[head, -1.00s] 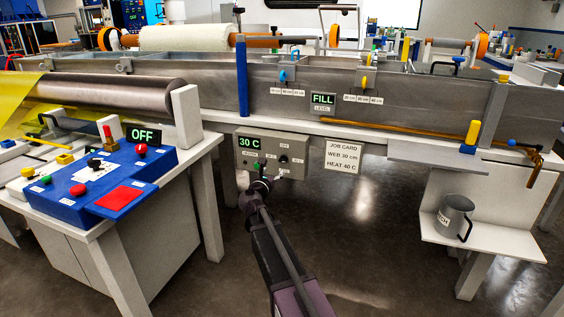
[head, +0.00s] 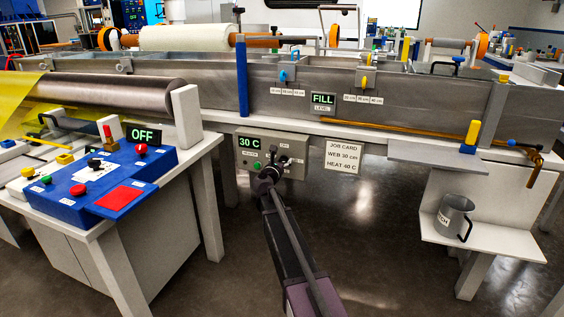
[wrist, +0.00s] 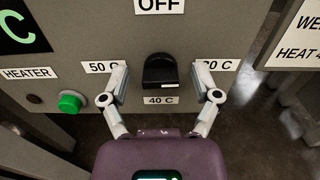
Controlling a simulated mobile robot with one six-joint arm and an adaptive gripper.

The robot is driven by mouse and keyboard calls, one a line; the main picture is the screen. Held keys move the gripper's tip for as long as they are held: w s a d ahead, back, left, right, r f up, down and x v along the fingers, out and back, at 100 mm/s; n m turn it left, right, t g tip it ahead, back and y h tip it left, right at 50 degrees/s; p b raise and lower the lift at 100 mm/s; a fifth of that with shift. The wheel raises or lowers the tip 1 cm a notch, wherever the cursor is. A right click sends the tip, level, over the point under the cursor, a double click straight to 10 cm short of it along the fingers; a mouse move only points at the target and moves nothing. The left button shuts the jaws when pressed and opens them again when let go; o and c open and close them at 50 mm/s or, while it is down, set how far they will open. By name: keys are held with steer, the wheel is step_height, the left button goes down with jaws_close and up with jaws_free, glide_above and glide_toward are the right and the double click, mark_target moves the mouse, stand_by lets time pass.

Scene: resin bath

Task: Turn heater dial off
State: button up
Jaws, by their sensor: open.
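The heater panel (head: 298,170) is a grey box under the bench edge, with a green-lit display (head: 249,142) reading 30 C. In the wrist view the black heater dial (wrist: 160,72) sits on the panel face. Around it are the labels OFF (wrist: 159,5) above, 50 C (wrist: 103,67) at left, 40 C (wrist: 160,100) below and one at right, partly covered by a finger. I cannot tell which label the dial points to. My gripper (wrist: 166,85) is open, its fingers either side of the dial and apart from it. It also shows in the head view (head: 277,167), where it hides part of the panel.
A green button (wrist: 72,101) is left of the dial below the HEATER label (wrist: 27,73). The job card (head: 343,157) hangs right of the panel. A bench leg stands close at left. The floor beneath the panel is clear.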

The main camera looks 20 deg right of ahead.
jaws_close()
steer(key=shift+n, duration=0.4)
steer(key=n, duration=0.3)
steer(key=shift+w+n, duration=0.1)
steer(key=shift+n, duration=0.2)
steer(key=n, duration=0.4)
steer(key=shift+a, duration=0.1)
steer(key=n, duration=0.5)
steer(key=shift+w+f, duration=0.1)
steer(key=n, duration=0.4)
steer(key=shift+f, duration=0.1)
